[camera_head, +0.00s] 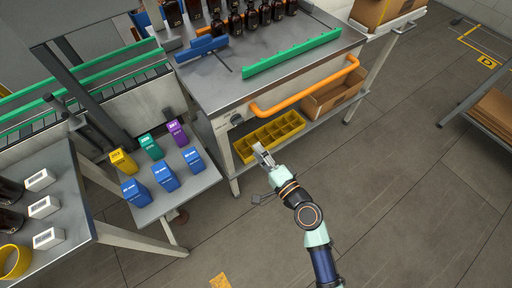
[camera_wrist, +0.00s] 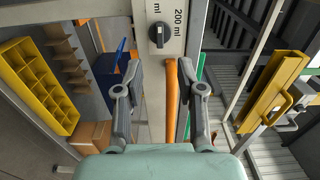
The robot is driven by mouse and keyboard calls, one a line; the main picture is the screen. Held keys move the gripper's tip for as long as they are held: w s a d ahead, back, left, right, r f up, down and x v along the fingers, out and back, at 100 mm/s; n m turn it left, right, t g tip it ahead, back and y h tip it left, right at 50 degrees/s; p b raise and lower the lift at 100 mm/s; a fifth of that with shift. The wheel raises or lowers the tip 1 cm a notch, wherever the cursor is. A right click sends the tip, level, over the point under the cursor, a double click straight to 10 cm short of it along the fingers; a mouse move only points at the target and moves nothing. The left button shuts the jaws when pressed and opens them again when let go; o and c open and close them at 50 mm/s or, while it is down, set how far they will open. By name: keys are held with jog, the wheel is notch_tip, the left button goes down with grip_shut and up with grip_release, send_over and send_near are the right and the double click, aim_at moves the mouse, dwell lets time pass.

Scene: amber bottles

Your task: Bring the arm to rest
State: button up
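My gripper (camera_head: 259,176) hangs in free air in front of the metal table (camera_head: 225,85), over the floor at the middle of the head view. In the wrist view its two fingers (camera_wrist: 166,85) stand wide apart with nothing between them. Behind the fingers are a panel with a black knob (camera_wrist: 158,34) marked "200 ml" and the orange rail (camera_wrist: 171,95). My arm reaches up from the bottom edge of the head view.
The orange rail (camera_head: 305,93) juts from the table front. A yellow divided crate (camera_head: 268,137) sits on the lower shelf. Amber bottles (camera_head: 250,17) stand on top. Coloured boxes (camera_head: 165,178) stand on a small table at left. Floor at right (camera_head: 400,200) is clear.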

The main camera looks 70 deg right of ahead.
dwell(0.5)
jog(key=w+a+r+n+t+y, duration=0.1)
jog(key=w+a+r+n+y, duration=0.2)
jog(key=w+a+n+y, duration=0.35)
jog(key=w+a+r+n+t+y, duration=0.1)
jog(key=w+a+r+n+y, duration=0.25)
jog(key=w+a+n, duration=0.7)
jog(key=s+a+r+n+g+y, duration=0.1)
jog(key=a+r+n+g, duration=0.2)
jog(key=a, duration=0.6)
jog(key=s+a+r+n+y, duration=0.1)
jog(key=a+r+n, duration=0.3)
jog(key=a, duration=0.6)
notch_tip(320, 180, up, 36)
jog(key=n+p, duration=0.1)
jog(key=p, duration=3.5)
jog(key=shift+s+f+n+h, duration=0.15)
jog(key=shift+f+n+h, duration=0.05)
jog(key=shift+n+h, duration=0.1)
jog(key=shift+d, duration=0.1)
